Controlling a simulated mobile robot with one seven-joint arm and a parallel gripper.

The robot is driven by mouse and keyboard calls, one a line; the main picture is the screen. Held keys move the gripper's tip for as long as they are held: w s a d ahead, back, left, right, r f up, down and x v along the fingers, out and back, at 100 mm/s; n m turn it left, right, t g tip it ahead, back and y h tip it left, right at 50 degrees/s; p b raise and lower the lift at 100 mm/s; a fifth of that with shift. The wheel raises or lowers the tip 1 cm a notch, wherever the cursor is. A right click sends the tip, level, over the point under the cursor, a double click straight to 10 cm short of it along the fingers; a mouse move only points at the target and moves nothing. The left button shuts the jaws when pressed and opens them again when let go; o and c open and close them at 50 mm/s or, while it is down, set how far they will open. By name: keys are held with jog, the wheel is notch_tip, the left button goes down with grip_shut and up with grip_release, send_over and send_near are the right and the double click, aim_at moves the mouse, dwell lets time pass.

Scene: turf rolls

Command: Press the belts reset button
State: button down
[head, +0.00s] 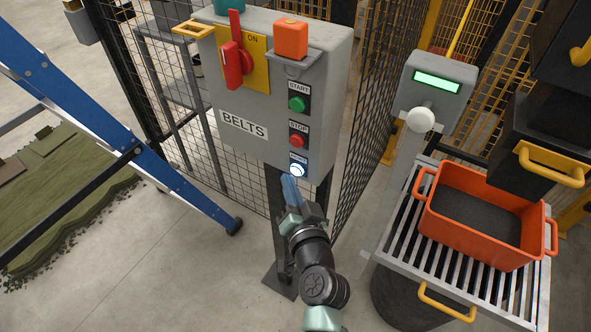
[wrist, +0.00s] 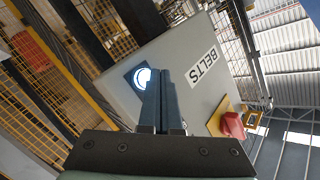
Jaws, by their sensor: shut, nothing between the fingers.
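The grey belts control box (head: 235,88) stands on a post and carries a "BELTS" label. Its reset button (head: 297,170) is at the lower right of the box face, lit white-blue, below the red stop button (head: 297,140) and the green start button (head: 297,104). My gripper (head: 290,188) is shut and empty, its fingertips just below the reset button in the head view. In the wrist view the lit reset button (wrist: 142,78) shows just left of the fingertips and is partly covered by them. I cannot tell whether the tips touch it.
A red switch handle (head: 233,66) and an orange block (head: 290,40) are on the box. A blue ladder (head: 150,165) stands left. An orange crate (head: 470,245) sits on a slatted stand at right, below a post with a green display (head: 436,82). Wire mesh fencing is behind.

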jog(key=shift+w+d, duration=0.1)
jog(key=shift+w+d+b, duration=0.2)
jog(key=shift+w+b, duration=0.05)
jog(key=shift+b, duration=0.1)
jog(key=shift+w+d+b, duration=0.25)
jog(key=shift+w+b, duration=0.1)
dwell(0.8)
dwell(0.3)
jog(key=shift+s+a+p, duration=0.35)
jog(key=shift+s+a, duration=0.15)
jog(key=shift+s, duration=0.2)
jog(key=s+a+p, duration=0.1)
jog(key=s, duration=0.1)
jog(key=s+a+p, duration=0.1)
jog(key=s+a, duration=0.1)
dwell(0.3)
jog(key=shift+r, duration=0.1)
dwell(0.6)
